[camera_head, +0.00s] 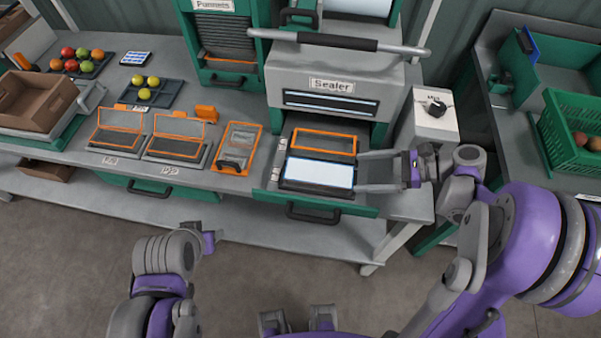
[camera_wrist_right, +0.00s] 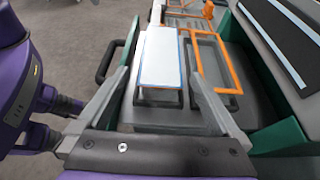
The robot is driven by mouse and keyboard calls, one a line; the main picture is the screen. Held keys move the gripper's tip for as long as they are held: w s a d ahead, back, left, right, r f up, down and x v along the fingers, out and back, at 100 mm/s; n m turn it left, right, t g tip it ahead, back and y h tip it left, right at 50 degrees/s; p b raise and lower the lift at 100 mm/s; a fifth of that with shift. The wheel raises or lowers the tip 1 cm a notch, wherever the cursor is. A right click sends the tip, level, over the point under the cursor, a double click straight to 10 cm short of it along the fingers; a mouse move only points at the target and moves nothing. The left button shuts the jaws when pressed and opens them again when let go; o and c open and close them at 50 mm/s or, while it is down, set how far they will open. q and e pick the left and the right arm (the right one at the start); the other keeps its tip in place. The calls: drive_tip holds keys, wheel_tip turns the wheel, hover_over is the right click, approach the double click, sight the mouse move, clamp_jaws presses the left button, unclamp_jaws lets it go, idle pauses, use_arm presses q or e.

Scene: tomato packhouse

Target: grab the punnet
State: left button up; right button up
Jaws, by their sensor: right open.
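The punnet (camera_head: 320,172) appears as a flat rectangular pack with a pale white-blue top, lying in the front part of the sealer's pulled-out drawer (camera_head: 271,202). In the right wrist view the punnet (camera_wrist_right: 160,58) lies ahead between my fingers, its near end close to them. My right gripper (camera_head: 359,172) is open at the right end of the punnet, one finger towards the back and one towards the front. In the wrist view my right gripper (camera_wrist_right: 158,82) shows empty space between its fingers; contact cannot be told. My left gripper (camera_head: 207,241) is low in front of the bench, its fingers not clearly visible.
An orange frame (camera_head: 326,131) lies directly behind the punnet. The sealer (camera_head: 335,75) stands behind the drawer, with a dial box (camera_head: 436,118) to its right. Two clear-lidded orange-edged trays (camera_head: 178,140) sit left. A green crate (camera_head: 573,110) stands on the right bench.

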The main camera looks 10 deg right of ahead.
sight(323, 174)
drive_tip(key=x, duration=0.5)
drive_tip(key=shift+w+a+f, duration=0.1)
drive_tip(key=shift+w+a, duration=0.05)
drive_tip(key=shift+a, duration=0.05)
drive_tip(key=shift+p+x, duration=0.5)
drive_tip(key=shift+x, duration=2.2)
drive_tip(key=shift+d+f, duration=0.1)
drive_tip(key=c, duration=1.1)
